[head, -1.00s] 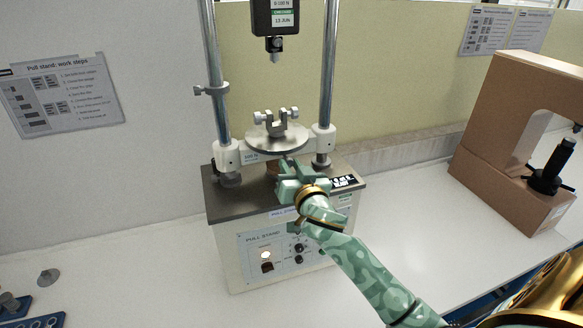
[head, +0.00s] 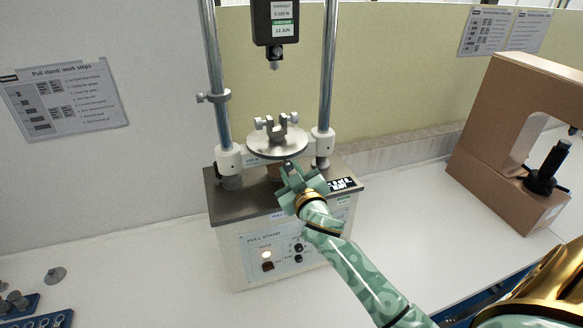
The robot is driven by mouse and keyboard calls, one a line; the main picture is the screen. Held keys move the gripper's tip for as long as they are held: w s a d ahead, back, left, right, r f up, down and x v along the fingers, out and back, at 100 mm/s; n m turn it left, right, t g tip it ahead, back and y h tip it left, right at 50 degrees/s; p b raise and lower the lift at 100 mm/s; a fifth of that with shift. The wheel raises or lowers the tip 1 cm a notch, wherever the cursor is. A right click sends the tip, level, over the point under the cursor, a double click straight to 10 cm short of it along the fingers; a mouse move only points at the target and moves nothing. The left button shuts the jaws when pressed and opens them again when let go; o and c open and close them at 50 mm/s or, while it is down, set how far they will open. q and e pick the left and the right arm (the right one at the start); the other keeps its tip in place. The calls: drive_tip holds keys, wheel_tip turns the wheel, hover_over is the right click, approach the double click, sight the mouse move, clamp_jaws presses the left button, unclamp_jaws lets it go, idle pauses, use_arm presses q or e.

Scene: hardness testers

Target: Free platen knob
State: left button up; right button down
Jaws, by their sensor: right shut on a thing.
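The pull stand (head: 240,262) stands on the bench with a round metal platen (head: 262,151) between its two columns. A small clamp (head: 277,131) with side screws sits on top of the platen. My right gripper (head: 288,168) is just under the platen's front edge, reaching in from the lower right. It is shut on the platen knob, which is mostly hidden by the fingers and the platen. My left gripper is not in view.
A force gauge (head: 275,22) hangs above the platen. A collar (head: 213,97) sits on the left column. A brown tester (head: 495,150) stands at the right. Blue trays (head: 40,318) with small parts lie at the lower left. The bench between is clear.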

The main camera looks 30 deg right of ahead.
drive_tip(key=n+p, duration=0.1)
drive_tip(key=n, duration=0.2)
drive_tip(key=shift+n, duration=0.4)
drive_tip(key=n+p, duration=0.1)
drive_tip(key=n, duration=0.2)
drive_tip(key=shift+n, duration=0.3)
drive_tip(key=n+p, duration=0.1)
drive_tip(key=n, duration=0.2)
drive_tip(key=shift+n, duration=0.4)
drive_tip(key=n+p, duration=0.1)
drive_tip(key=n, duration=0.3)
drive_tip(key=n+p, duration=0.2)
drive_tip(key=n, duration=0.4)
drive_tip(key=shift+n, duration=0.4)
drive_tip(key=n+p, duration=0.2)
drive_tip(key=n, duration=0.3)
drive_tip(key=shift+f+n, duration=0.1)
drive_tip(key=shift+n, duration=0.2)
drive_tip(key=c, duration=1.2)
unclamp_jaws()
drive_tip(key=shift+c, duration=0.2)
